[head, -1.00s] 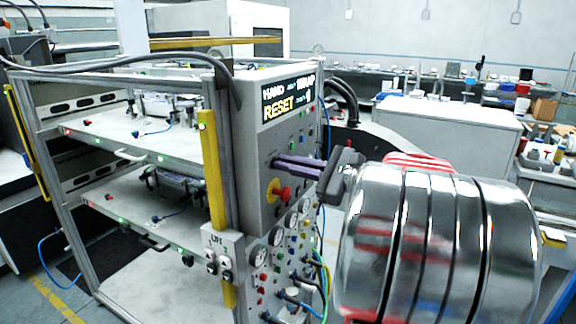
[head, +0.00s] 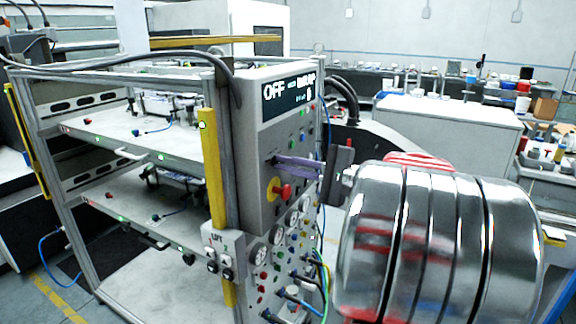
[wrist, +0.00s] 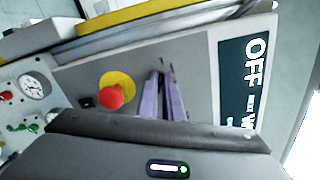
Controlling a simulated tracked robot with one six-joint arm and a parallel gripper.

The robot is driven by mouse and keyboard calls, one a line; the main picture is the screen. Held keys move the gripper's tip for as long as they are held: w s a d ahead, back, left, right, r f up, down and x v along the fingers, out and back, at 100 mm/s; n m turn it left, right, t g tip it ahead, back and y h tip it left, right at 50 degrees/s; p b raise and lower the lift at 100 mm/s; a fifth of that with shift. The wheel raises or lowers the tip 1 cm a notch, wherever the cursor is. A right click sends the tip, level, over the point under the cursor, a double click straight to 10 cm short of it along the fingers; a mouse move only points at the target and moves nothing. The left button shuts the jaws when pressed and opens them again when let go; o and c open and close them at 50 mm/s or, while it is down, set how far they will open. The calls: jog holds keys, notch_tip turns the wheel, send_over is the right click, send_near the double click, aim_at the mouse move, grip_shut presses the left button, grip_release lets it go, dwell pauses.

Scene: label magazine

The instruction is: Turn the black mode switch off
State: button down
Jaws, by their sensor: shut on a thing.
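My gripper's purple fingers (head: 284,164) reach the grey control panel (head: 253,160) above the red emergency button. They are shut on the black mode switch (head: 275,160), which is small and mostly hidden by the fingertips. In the wrist view the fingertips (wrist: 162,80) meet the panel between the red button and the display. The panel's display (head: 290,97) reads "OFF" in large white letters, and this also shows in the wrist view (wrist: 256,65).
The red emergency button (head: 283,191) on its yellow disc sits just below my fingers. Gauges (head: 276,235), small knobs and hoses crowd the lower panel. A yellow post (head: 214,170) stands left of the panel. Shelves with fixtures lie farther left.

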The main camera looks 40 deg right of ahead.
jog(key=shift+a+f, duration=0.15)
jog(key=shift+f, duration=0.05)
jog(key=c, duration=1.9)
grip_release()
jog(key=shift+r, duration=0.15)
jog(key=shift+s, duration=0.1)
jog(key=v, duration=1.3)
jog(key=shift+s, duration=0.35)
